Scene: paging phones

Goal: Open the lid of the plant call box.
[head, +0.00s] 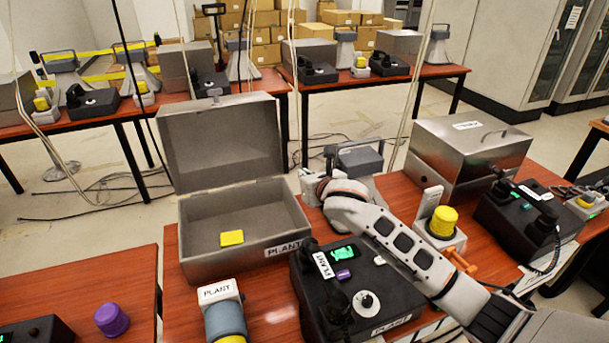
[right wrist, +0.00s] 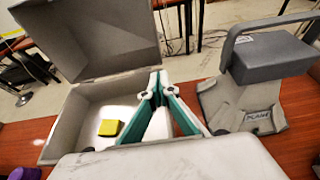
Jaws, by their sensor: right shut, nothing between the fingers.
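The plant call box (head: 243,249) is a grey metal box with a "PLANT" label on its front right. Its lid (head: 220,143) stands open, raised up at the back. A yellow block (head: 232,238) lies inside. In the right wrist view the raised lid (right wrist: 92,35) and the box's yellow block (right wrist: 109,128) also show. My right gripper (head: 312,188) is at the box's right side, mostly hidden by its own wrist in the head view. In the wrist view its teal-padded fingers (right wrist: 155,82) are shut and empty, overlapping the box's right edge. My left gripper is not in view.
A black "PLANT" phone (head: 395,290) sits right of the box, under my right forearm. A grey horn speaker (head: 357,160) stands behind my wrist. A closed metal box (head: 470,150) and a yellow-topped beacon (head: 443,222) are further right.

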